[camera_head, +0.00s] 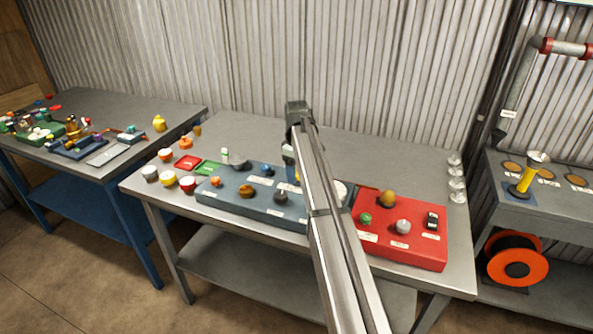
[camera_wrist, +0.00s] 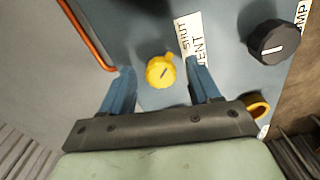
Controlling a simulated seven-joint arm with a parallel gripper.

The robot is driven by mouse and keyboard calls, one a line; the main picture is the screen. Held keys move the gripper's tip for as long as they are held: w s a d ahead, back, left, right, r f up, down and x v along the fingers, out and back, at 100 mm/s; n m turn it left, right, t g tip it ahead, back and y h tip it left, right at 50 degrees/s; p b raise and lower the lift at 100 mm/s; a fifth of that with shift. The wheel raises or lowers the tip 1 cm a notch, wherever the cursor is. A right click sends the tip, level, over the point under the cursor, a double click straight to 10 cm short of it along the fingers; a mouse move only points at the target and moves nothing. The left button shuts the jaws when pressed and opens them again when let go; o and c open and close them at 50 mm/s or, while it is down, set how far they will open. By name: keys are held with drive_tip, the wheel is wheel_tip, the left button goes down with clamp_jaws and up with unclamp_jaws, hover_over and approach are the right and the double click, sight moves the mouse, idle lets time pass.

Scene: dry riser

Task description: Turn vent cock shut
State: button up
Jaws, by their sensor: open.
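The vent cock is a small round yellow knob (camera_wrist: 158,72) with a dark line on its face and a small lug at its upper right. It sits on the blue-grey panel (camera_wrist: 225,80). A white label (camera_wrist: 188,38) beside it reads SHUT, with VENT partly visible. My gripper (camera_wrist: 160,68) is open, its two blue fingers standing to the left and right of the knob, with gaps showing. In the head view my gripper (camera_head: 291,160) is over the back of the panel (camera_head: 262,209), and my arm covers part of it.
A black knob (camera_wrist: 271,43) and a yellow-orange ring (camera_wrist: 258,106) are to the right of the cock. An orange rod (camera_wrist: 88,35) lies to the left. In the head view a red panel (camera_head: 385,246) stands to the right, with cups (camera_head: 169,178) at the bench's left.

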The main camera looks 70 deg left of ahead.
drive_tip(key=shift+r, duration=0.1)
wheel_tip(320, 180, up, 14)
idle(0.7)
drive_tip(key=shift+f, duration=0.2)
